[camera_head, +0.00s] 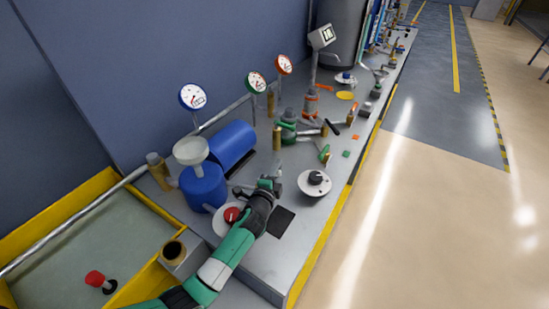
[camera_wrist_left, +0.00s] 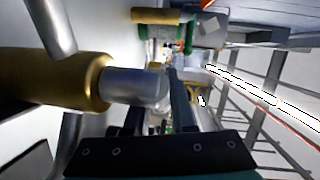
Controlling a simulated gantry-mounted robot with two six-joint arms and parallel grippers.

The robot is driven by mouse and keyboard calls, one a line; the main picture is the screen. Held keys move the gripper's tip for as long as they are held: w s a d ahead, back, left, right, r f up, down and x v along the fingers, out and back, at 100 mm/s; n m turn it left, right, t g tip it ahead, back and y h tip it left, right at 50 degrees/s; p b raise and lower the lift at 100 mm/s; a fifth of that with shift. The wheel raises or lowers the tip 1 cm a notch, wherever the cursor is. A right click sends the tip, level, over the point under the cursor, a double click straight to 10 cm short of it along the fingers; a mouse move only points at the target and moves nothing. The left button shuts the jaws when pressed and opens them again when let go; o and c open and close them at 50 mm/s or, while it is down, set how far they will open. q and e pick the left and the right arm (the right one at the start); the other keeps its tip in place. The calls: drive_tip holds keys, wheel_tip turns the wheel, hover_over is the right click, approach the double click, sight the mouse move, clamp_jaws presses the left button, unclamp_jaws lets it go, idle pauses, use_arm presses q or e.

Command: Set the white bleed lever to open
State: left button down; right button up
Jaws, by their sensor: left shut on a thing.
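In the left wrist view the brass fitting (camera_wrist_left: 75,80) comes in from the left and ends in a pale silver-grey cylinder (camera_wrist_left: 138,86) close in front of my fingers (camera_wrist_left: 160,110). My gripper is shut on what appears to be the white bleed lever; the fitting and fingers mostly hide it, and its angle cannot be told. My right gripper is not in view.
A blue tank (camera_head: 232,146) and a blue pot with a white funnel (camera_head: 191,151) stand left of the gripper. A white dial with a black knob (camera_head: 314,182) is to its right. Green-handled valves (camera_head: 288,125) stand farther back. A yellow-edged basin (camera_head: 95,240) is at front left.

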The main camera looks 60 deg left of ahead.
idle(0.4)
use_arm(q)
drive_tip(key=c, duration=0.8)
unclamp_jaws()
drive_tip(key=shift+o, duration=0.2)
drive_tip(key=shift+r, duration=0.1)
